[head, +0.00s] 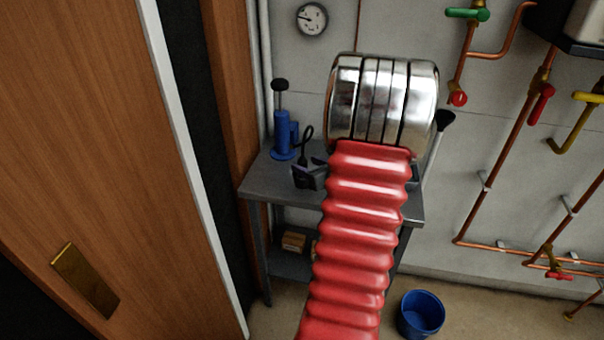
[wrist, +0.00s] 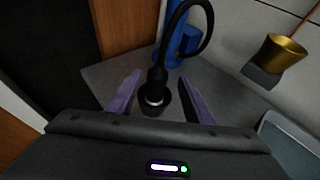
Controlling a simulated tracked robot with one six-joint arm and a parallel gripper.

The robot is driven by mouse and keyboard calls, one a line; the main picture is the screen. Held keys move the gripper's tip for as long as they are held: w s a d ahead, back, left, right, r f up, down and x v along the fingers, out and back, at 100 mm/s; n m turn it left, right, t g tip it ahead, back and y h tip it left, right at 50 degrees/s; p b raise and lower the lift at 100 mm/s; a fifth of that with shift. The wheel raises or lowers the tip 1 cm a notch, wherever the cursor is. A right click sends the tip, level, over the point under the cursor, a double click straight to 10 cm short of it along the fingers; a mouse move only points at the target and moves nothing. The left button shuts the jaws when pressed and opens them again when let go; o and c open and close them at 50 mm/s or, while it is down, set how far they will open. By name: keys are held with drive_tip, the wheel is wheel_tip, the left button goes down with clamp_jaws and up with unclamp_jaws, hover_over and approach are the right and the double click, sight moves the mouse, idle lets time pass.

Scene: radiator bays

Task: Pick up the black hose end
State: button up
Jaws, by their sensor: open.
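The black hose end (wrist: 155,90) is upright between the two purple fingers of my gripper (wrist: 160,80) in the wrist view. The fingers are open, with a gap on each side of it. Its hose curves up and over to the blue hand pump (wrist: 180,45). In the head view the pump (head: 285,133) stands on the grey table (head: 262,187), and the hose (head: 306,135) loops beside it. My gripper (head: 312,172) shows there at the hose, partly hidden by my arm.
A brass cup-shaped piece (wrist: 285,53) is right of the hose in the wrist view, near a grey tray (wrist: 290,140). A wooden door (head: 90,150) stands left. Copper pipes (head: 505,150) run along the right wall. A blue bucket (head: 421,313) is on the floor.

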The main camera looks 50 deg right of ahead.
drive_tip(key=shift+w+d+f, duration=0.2)
drive_tip(key=shift+w+f, duration=0.05)
drive_tip(key=shift+w, duration=0.3)
drive_tip(key=shift+x, duration=2.65)
drive_tip(key=shift+a, duration=0.15)
drive_tip(key=shift+c, duration=0.2)
drive_tip(key=c, duration=1.1)
drive_tip(key=shift+r, duration=0.15)
clamp_jaws()
wheel_tip(320, 180, up, 10)
